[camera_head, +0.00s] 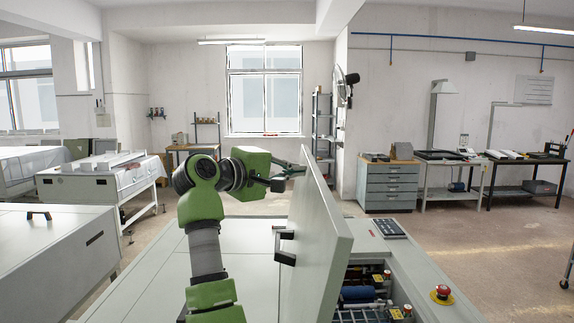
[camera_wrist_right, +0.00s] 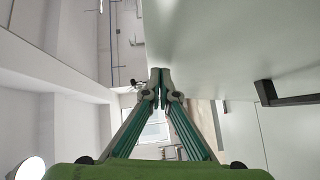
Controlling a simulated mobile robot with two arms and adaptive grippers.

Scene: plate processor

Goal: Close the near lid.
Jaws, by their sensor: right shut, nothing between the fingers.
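The near lid (camera_head: 325,250) is a pale grey panel standing raised, nearly upright, on the machine. A black handle (camera_head: 285,247) is on its left face and also shows in the wrist view (camera_wrist_right: 290,97). The bay to the right of the lid is open, showing rollers (camera_head: 358,294) and blue parts. My right gripper (camera_head: 297,172) is shut and empty at the upper far part of the lid, on its left side. In the wrist view its fingertips (camera_wrist_right: 160,76) are together beside the pale lid surface (camera_wrist_right: 220,45). I cannot tell if they touch it. My left gripper is not in view.
A flat closed machine top (camera_head: 250,240) lies left of the lid. A red emergency button (camera_head: 442,292) and a keypad (camera_head: 390,228) sit on the right edge. Another grey machine (camera_head: 50,255) stands at left.

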